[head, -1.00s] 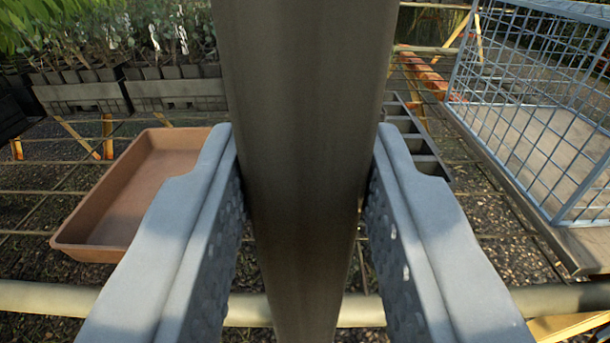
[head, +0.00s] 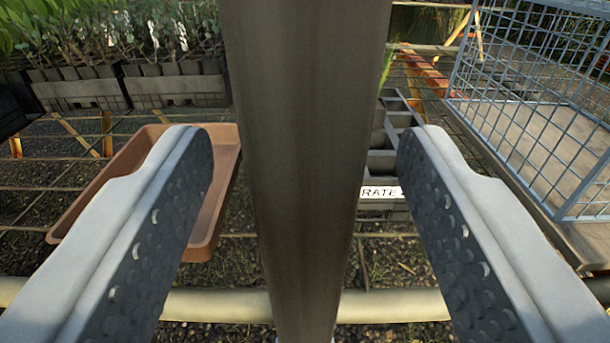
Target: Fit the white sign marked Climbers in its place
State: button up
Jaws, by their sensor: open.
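My gripper (head: 305,150) is open, its two grey padded fingers spread wide to the left and right. A thick dark post-like shape (head: 305,120) fills the middle of the view between the fingers and hides what is behind it. A white label (head: 381,192) with the black letters "RATE" shows just right of this shape, on the front of a black tray (head: 386,214). Part of its lettering is hidden. I see no sign marked Climbers in the view.
A brown shallow tray (head: 207,238) lies at left on the wire-mesh bench, partly behind the left finger. Potted seedlings in black trays (head: 177,93) stand at back left. A blue wire cage (head: 530,100) stands at right. A pale rail (head: 215,305) crosses the front.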

jog(key=s, duration=1.7)
jog(key=shift+s, duration=0.15)
jog(key=s+r, duration=0.4)
jog(key=s, duration=0.7)
jog(key=s+r, duration=0.4)
jog(key=s, duration=0.7)
jog(key=s+r, duration=0.4)
jog(key=s, duration=0.8)
jog(key=shift+r+g, duration=0.3)
jog(key=shift+r, duration=0.05)
